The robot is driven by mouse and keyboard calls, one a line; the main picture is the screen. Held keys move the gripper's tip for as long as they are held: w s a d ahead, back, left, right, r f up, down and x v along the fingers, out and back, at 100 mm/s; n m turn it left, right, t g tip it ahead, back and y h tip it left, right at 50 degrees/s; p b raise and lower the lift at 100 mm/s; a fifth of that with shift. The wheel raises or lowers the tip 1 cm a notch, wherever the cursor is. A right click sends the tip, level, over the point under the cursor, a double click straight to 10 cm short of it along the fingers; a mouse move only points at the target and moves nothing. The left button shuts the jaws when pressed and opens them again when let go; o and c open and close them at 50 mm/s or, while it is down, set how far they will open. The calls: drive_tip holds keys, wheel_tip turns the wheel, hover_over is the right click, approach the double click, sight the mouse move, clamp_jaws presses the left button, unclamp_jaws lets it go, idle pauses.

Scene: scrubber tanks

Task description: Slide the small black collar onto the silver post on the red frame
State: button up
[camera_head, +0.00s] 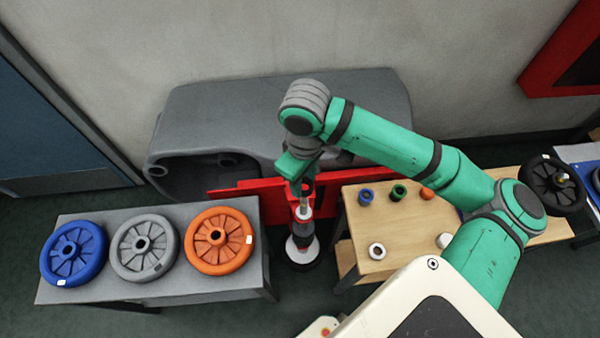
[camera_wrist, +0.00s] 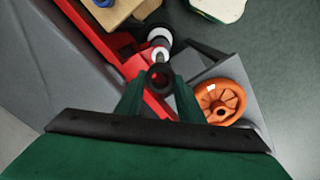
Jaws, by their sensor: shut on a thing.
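The small black collar (camera_wrist: 162,86) is held between the two green fingers of my gripper (camera_wrist: 160,82) in the wrist view. Its hole faces the camera and shows red through it. The silver post (camera_wrist: 159,54) stands just beyond the collar's far edge in the wrist view, on the red frame (camera_wrist: 103,38). In the head view, my gripper (camera_head: 303,186) points down right above the silver post (camera_head: 303,209) beside the red frame (camera_head: 240,193). The collar is hard to make out there. Whether it touches the post cannot be told.
A grey table (camera_head: 90,291) at left holds blue, grey and orange wheels. A wooden table (camera_head: 415,228) at right holds several small coloured collars. A black-and-white wheel (camera_head: 303,250) sits below the post. The grey scrubber tank (camera_head: 230,112) stands behind.

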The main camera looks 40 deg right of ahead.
hover_over(304, 199)
drive_tip(key=shift+w+f, duration=0.15)
drive_tip(key=shift+f, duration=2.1)
drive_tip(key=shift+f, duration=0.55)
drive_tip(key=shift+f, duration=0.45)
drive_tip(key=shift+f, duration=0.15)
drive_tip(key=shift+f, duration=0.75)
drive_tip(key=shift+f, duration=0.9)
idle(2.9)
